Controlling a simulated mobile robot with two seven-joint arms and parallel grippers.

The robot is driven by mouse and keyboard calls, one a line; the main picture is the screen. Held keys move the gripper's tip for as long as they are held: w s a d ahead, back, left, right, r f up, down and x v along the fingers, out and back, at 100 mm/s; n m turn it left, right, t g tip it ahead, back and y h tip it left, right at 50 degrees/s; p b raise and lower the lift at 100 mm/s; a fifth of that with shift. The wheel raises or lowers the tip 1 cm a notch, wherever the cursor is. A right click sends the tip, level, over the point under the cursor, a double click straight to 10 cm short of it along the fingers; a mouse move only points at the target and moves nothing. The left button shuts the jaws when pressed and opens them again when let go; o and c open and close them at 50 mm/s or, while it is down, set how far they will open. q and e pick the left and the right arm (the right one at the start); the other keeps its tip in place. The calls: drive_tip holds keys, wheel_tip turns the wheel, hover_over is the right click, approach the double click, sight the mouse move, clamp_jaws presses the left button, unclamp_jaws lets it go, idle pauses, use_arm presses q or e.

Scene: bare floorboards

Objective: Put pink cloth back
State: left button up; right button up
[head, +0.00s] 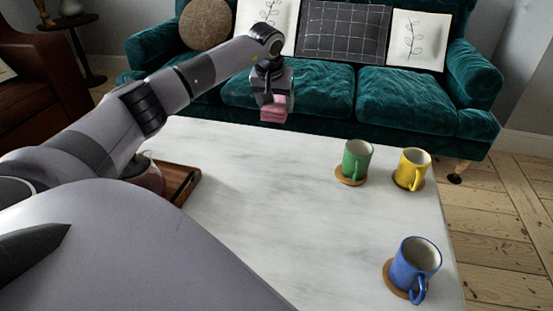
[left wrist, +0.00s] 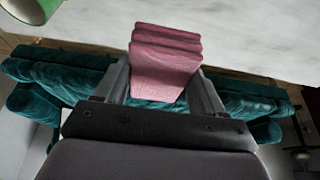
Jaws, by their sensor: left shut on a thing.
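A folded pink cloth (head: 275,110) is held in my left gripper (head: 275,98), above the far edge of the white marble table (head: 260,190) in the head view. In the left wrist view the pink cloth (left wrist: 165,62) shows as several stacked folds between the two fingers of my left gripper (left wrist: 165,85). The fingers are shut on it from both sides. The green sofa lies behind it. My right gripper is not in either view.
A green mug (head: 356,160), a yellow mug (head: 412,168) and a blue mug (head: 414,262) stand on round coasters at the table's right. A wooden tray (head: 180,187) with a vessel, partly hidden by my arm, is at the left. The table's middle is clear. A teal sofa (head: 400,100) stands behind.

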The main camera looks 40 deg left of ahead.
use_arm(q)
wheel_tip(320, 180, down, 13)
drive_tip(key=b, duration=0.3)
drive_tip(key=shift+b, duration=0.35)
drive_tip(key=shift+f+b, duration=0.8)
drive_tip(key=shift+f, duration=1.75)
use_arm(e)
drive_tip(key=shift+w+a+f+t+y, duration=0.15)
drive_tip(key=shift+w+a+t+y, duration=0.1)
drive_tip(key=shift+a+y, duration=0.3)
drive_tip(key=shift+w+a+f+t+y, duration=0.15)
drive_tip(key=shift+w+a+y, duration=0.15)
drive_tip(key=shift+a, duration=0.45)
use_arm(q)
drive_tip(key=shift+f, duration=0.15)
drive_tip(key=o, duration=1)
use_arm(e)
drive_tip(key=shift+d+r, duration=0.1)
